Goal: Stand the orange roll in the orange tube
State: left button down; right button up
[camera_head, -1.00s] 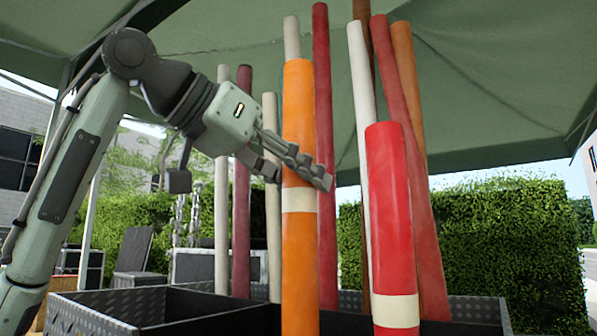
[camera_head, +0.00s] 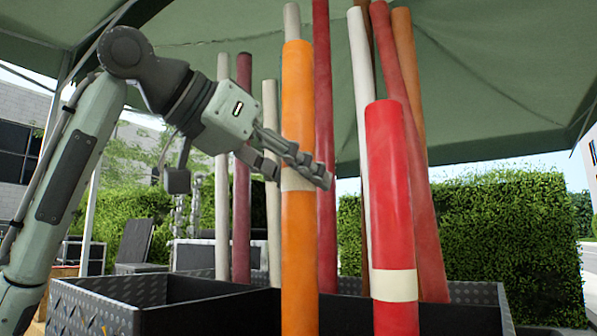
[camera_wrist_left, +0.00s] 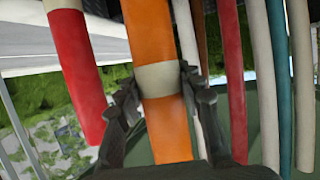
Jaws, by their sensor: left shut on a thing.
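The orange roll (camera_head: 298,110) stands about upright, with a cream band (camera_head: 297,180) around it. Its lower end is cut off by the bottom of the head view. My left gripper (camera_head: 297,174) is shut on the orange roll at about the height of the band. In the left wrist view, its fingers lie on both sides of the cream band on the orange roll (camera_wrist_left: 150,25). I cannot pick out the orange tube as a separate thing in either view. My right gripper is in neither view.
A red roll (camera_head: 390,190) with a cream band stands just right of the orange one. Several thinner red, white and brown rolls stand behind. A dark crate (camera_head: 110,318) with dividers is below. A green canopy (camera_head: 240,25) hangs above, and a hedge (camera_head: 500,240) stands behind.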

pick_arm(q)
jog(key=shift+w+d+f, duration=0.1)
jog(key=shift+w+f, duration=0.1)
jog(key=shift+f, duration=0.95)
jog(key=c, duration=1.4)
grip_release()
jog(key=o, duration=0.5)
jog(key=shift+w, duration=0.35)
jog(key=shift+s+r, duration=0.15)
jog(key=shift+s, duration=0.05)
jog(key=v, duration=1.2)
jog(key=shift+r, duration=0.2)
